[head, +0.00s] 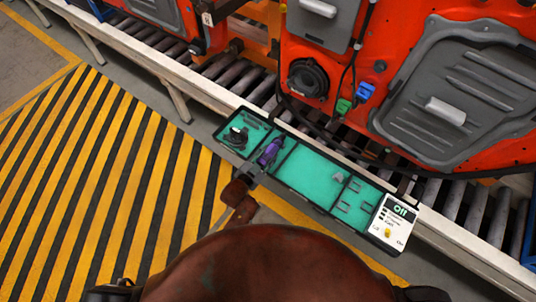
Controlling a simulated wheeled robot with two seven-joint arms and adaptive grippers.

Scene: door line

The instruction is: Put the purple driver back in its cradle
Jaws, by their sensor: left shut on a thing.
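The purple driver (269,151) is over the left part of a teal-lined tray (305,174), near a divider. My left gripper (257,170) is at the driver's near end and is shut on it. The gripper is small and dark here, so its fingers are hard to make out. I cannot tell whether the driver touches the tray floor. Which fitting is the cradle is not clear; small grey holders (346,205) stand in the tray's right part. My right gripper is not in view.
A dark tool (236,137) lies in the tray's left compartment. A white panel (392,222) reading "Off", with a yellow knob, is at the tray's right end. Behind are a roller conveyor (255,88) and orange doors (335,70) with hanging cables. Striped floor (100,180) is clear at left.

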